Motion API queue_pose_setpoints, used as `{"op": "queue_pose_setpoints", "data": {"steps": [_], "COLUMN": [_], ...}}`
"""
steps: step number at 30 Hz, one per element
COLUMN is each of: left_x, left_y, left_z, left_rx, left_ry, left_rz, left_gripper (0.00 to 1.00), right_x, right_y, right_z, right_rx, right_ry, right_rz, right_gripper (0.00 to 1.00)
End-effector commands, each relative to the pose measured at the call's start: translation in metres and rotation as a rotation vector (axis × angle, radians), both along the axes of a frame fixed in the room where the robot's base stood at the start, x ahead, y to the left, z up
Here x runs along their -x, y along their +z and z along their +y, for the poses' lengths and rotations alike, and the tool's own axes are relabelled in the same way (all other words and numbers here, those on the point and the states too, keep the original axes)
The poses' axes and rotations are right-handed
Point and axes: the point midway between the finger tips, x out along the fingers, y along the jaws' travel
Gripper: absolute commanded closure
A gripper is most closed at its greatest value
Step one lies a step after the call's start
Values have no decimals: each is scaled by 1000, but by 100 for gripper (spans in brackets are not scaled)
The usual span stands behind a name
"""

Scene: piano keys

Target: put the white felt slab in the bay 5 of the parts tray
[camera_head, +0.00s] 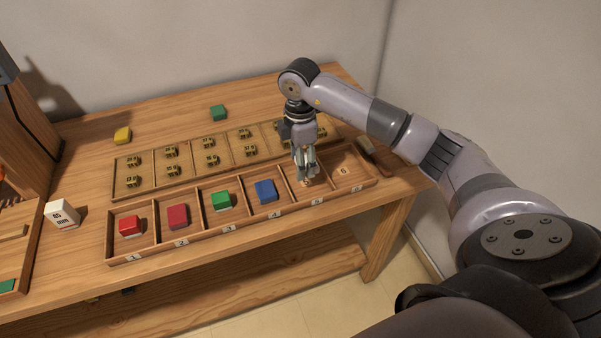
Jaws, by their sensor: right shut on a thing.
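The parts tray (178,246) is a long wooden tray with numbered bays along the front of the bench. My right gripper (306,178) points down over bay 5 (318,192), with its fingertips low between the dividers. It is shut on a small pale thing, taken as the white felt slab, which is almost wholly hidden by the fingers. I cannot tell if the slab touches the bay floor. Bay 6 (345,172) looks empty. My left gripper is not in view.
Bays 1 to 4 hold a red block (130,226), another red block (177,216), a green block (221,201) and a blue block (266,191). Behind is a tray of small brass parts (190,180). A brush (367,147) lies at right, a white box (62,214) stands at left.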

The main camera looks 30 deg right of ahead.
Motion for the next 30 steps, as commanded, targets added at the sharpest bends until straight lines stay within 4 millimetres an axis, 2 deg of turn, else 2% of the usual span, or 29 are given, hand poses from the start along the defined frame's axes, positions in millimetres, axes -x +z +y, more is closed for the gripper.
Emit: {"op": "queue_pose_setpoints", "data": {"steps": [8, 15, 26, 27, 30], "left_x": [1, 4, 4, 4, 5], "left_y": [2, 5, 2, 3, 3], "left_z": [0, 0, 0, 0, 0], "left_rx": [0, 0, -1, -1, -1], "left_ry": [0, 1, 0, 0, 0], "left_rz": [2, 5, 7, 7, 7], "left_gripper": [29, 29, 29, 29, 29], "right_x": [0, 0, 0, -1, 0], "right_y": [-23, -56, -61, -60, -60], "right_z": [1, 0, 0, 0, 0], "right_rx": [-1, 0, 0, 0, 0], "right_ry": [-1, -1, -1, -1, -1], "right_rz": [2, 1, -1, -1, -1], "right_gripper": [64, 64, 64, 48, 41]}}
